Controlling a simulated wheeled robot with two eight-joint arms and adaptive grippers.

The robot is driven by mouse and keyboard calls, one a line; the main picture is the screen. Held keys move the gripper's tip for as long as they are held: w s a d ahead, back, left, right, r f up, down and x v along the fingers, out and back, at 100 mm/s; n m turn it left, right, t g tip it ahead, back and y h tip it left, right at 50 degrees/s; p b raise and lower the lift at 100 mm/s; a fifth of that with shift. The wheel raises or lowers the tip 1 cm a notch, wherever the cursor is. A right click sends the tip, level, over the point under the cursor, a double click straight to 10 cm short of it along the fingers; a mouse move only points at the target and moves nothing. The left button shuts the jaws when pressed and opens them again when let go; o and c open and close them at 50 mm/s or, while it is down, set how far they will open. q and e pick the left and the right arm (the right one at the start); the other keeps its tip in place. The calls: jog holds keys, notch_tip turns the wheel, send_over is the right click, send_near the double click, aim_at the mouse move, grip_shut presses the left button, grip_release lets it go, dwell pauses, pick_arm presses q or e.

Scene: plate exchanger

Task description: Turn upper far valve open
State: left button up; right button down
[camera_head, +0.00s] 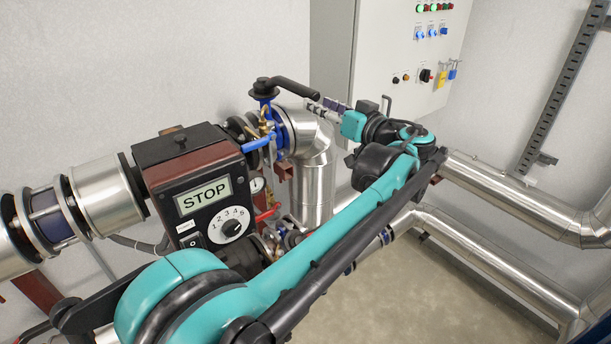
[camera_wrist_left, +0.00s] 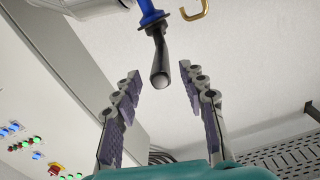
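The upper far valve has a black lever handle (camera_head: 293,88) on a blue valve body (camera_head: 268,105), in the upper middle of the head view. In the left wrist view the black handle (camera_wrist_left: 159,60) hangs from the blue stem at the top, its rounded end toward the camera. My left gripper (camera_head: 324,105) is just right of the handle's free end in the head view. In the left wrist view the left gripper (camera_wrist_left: 160,88) is open, its fingers on either side of the handle end, with visible gaps on both sides. My right gripper is not in view.
A blue lever (camera_head: 257,143) and a red lever (camera_head: 267,213) sit below the valve. A control cabinet (camera_head: 395,55) stands behind the gripper. Silver pipes (camera_head: 510,195) run at right.

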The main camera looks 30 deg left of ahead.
pick_arm(q)
jog(key=s+f+m+h+b, duration=0.1)
jog(key=s+f+h+b, duration=0.1)
jog(key=f, duration=0.5)
jog(key=s+a+f+m+h+b, duration=0.1)
jog(key=s+f+b, duration=0.3)
jog(key=f, duration=0.4)
jog(key=shift+a+f+m+g+h, duration=0.2)
jog(key=shift+m+g+h, duration=0.1)
jog(key=shift+m+h, duration=0.2)
jog(key=shift+s, duration=0.1)
